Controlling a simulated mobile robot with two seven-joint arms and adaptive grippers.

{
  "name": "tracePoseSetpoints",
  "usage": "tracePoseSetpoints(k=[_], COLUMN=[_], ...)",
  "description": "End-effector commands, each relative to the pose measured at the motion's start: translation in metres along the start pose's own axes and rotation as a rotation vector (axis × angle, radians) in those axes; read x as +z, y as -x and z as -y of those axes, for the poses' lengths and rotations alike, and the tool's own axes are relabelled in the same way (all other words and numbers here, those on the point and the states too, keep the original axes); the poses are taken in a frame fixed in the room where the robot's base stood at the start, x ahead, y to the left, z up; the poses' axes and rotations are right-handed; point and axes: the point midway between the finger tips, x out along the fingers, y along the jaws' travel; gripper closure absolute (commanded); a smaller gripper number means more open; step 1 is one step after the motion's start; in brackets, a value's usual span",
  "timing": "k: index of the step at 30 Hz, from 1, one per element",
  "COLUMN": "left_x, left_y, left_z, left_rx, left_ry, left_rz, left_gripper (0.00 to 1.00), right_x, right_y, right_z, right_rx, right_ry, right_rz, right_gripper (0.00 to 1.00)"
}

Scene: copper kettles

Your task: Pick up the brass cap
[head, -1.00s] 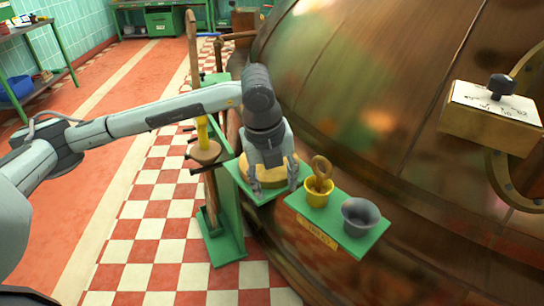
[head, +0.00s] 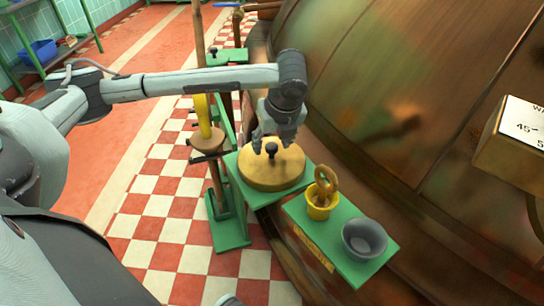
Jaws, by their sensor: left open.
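The brass cap (head: 262,179) is a wide round golden disc with a small dark knob (head: 272,150) standing up at its middle. It lies on a green shelf (head: 240,186) against the copper kettle. My left gripper (head: 273,148) points down over the back part of the cap, with its two fingers spread to either side of the knob. It is open and holds nothing. I cannot tell whether the fingertips touch the cap. My right gripper is not in view.
Right of the cap, a green shelf (head: 341,262) holds a yellow pot (head: 318,211) with a ring-shaped tool and a grey bowl (head: 364,240). A green stand (head: 230,232) with a wooden pole is at left. The copper kettle (head: 400,130) fills the right side.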

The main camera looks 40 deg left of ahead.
Motion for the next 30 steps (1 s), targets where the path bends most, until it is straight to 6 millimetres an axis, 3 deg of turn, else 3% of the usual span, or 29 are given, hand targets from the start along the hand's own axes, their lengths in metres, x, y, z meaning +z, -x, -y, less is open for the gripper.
tracePoseSetpoints(k=[4, 12, 24, 30], left_x=[0.001, 0.001, 0.001, 0.001], left_y=[-0.017, -0.020, -0.020, -0.020], left_z=[0.000, 0.000, 0.000, 0.000], left_rx=[0.001, -0.001, -0.001, -0.001], left_ry=[0.001, 0.000, 0.001, 0.001], left_rz=[0.000, 0.000, 0.000, 0.000], left_gripper=[0.50, 0.50, 0.98, 1.00], right_x=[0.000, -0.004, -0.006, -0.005], right_y=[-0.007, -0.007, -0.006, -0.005], right_z=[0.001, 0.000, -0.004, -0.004], right_rx=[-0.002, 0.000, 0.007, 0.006], right_ry=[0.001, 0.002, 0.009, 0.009], right_rz=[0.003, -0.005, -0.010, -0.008], right_gripper=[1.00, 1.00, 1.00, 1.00])
